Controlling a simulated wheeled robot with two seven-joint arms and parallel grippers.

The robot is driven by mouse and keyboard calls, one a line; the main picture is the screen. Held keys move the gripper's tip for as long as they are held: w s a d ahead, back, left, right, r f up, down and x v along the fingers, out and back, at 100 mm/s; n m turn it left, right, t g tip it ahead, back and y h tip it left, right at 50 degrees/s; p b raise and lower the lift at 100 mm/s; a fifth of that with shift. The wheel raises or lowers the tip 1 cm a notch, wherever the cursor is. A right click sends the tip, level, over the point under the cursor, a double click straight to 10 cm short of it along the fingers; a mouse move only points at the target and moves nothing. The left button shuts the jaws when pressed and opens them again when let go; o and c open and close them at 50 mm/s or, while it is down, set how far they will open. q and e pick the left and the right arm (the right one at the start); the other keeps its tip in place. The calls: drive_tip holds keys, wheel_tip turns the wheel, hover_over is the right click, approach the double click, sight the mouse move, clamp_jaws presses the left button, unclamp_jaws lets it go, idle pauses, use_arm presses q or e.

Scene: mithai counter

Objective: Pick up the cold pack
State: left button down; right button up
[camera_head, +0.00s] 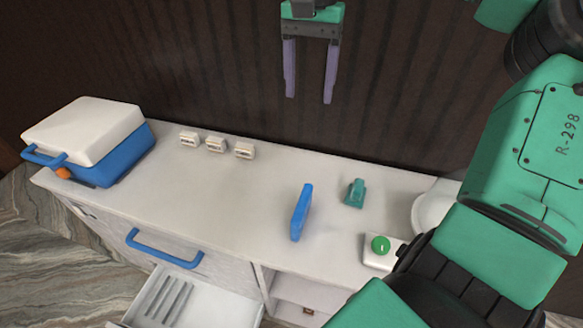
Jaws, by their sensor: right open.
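The cold pack looks to be the thin blue slab (301,212) on the white counter (225,190), right of the middle. It seems to stand on edge, with nothing touching it. My right gripper (310,98) is at the top of the view, its two purple fingers apart and pointing down. It is empty, against the dark wall, above the slab in the picture and well apart from it. My left gripper does not show.
A blue cooler box (115,160) with a white lid stands at the left end. Several small white labelled blocks (215,144) line the back edge. A small teal object (355,193) and a green button on a white base (380,245) are right of the slab. A drawer (190,302) is open in front.

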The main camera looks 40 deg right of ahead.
drive_tip(key=b, duration=0.5)
hover_over(302, 210)
drive_tip(key=d, duration=0.2)
wheel_tip(302, 210, down, 6)
drive_tip(key=f+b, duration=0.5)
drive_tip(key=w+f+b, duration=0.1)
drive_tip(key=f+b, duration=1)
drive_tip(key=shift+w+d, duration=0.15)
drive_tip(key=f, duration=0.9)
drive_tip(key=f+b, duration=0.1)
drive_tip(key=f, duration=0.3)
drive_tip(key=shift+w+a+f, duration=0.25)
drive_tip(key=shift+w+f, duration=0.1)
drive_tip(key=shift+f, duration=0.05)
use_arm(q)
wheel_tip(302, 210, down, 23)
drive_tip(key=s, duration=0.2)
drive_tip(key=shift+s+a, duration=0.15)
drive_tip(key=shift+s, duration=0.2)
use_arm(e)
clamp_jaws()
